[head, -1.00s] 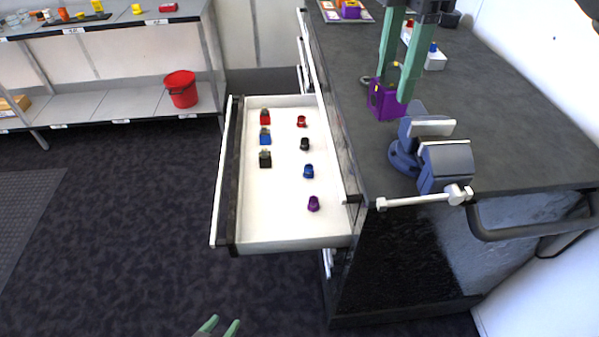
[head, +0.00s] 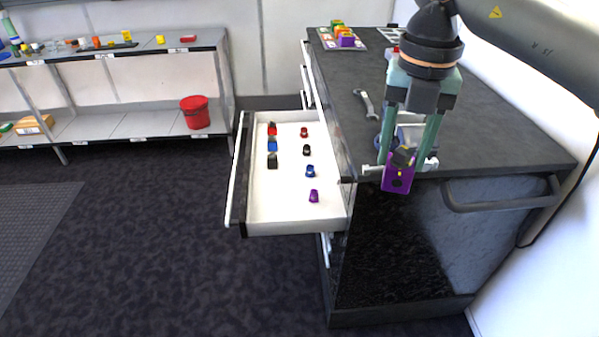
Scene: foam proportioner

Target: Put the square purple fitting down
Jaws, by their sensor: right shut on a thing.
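The square purple fitting (head: 397,182) is between the fingertips of my right gripper (head: 404,160), which is shut on it. A small dark and yellow part shows at its upper side. The gripper points down, and the fitting appears near the front edge of the dark workbench (head: 490,145), in front of the vise. The vise (head: 429,163) is mostly hidden behind the gripper. The open white drawer (head: 285,208) is to the left, with a small purple fitting (head: 314,196) among its contents. My left gripper is out of view.
The drawer also holds small red, blue and black fittings, with bare floor between them. A wrench (head: 367,103) lies on the bench, and a tray of coloured parts (head: 343,38) stands at its back. A red bucket (head: 195,112) is on the shelf at left.

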